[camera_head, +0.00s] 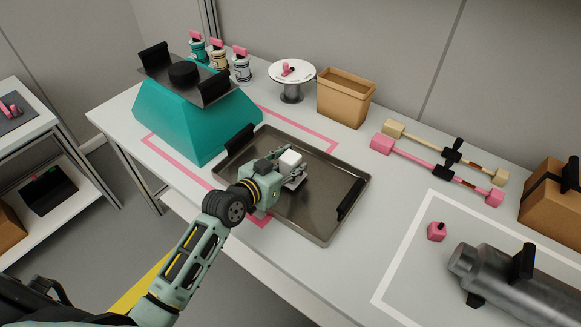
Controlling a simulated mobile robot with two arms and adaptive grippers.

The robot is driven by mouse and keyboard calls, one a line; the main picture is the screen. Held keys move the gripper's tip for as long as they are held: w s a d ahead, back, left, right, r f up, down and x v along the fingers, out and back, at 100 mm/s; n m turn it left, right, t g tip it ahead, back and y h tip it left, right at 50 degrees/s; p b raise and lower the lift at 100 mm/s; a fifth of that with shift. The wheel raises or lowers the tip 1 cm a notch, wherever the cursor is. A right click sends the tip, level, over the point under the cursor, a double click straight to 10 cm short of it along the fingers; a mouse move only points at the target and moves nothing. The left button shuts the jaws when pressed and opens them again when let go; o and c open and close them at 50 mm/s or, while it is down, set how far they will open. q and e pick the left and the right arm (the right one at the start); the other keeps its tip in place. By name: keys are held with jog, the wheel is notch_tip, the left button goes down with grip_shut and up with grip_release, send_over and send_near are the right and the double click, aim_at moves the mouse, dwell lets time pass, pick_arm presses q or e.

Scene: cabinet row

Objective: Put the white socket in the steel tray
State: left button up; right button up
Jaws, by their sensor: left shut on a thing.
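The steel tray (318,222) is a dark, shallow tray with black handles on the table. My left gripper (293,172) reaches over the tray from the left. It is shut on the white socket (290,159), a small white block that shows at its fingertips. The socket is above the tray's interior; I cannot tell whether it touches the tray floor. The gripper's body hides part of the tray's left side. My right gripper is not in view.
A teal scale (197,118) stands left of the tray. Behind are several bottles (241,68), a spool (291,85) and a cardboard box (345,97). Right lie pink (434,169) and yellow (425,140) bars, a pink block (436,231) and a metal cylinder (515,285).

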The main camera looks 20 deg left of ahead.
pick_arm(q)
jog(key=shift+f, duration=0.6)
jog(key=o, duration=1.3)
jog(key=v, duration=1.2)
jog(key=shift+r, duration=0.15)
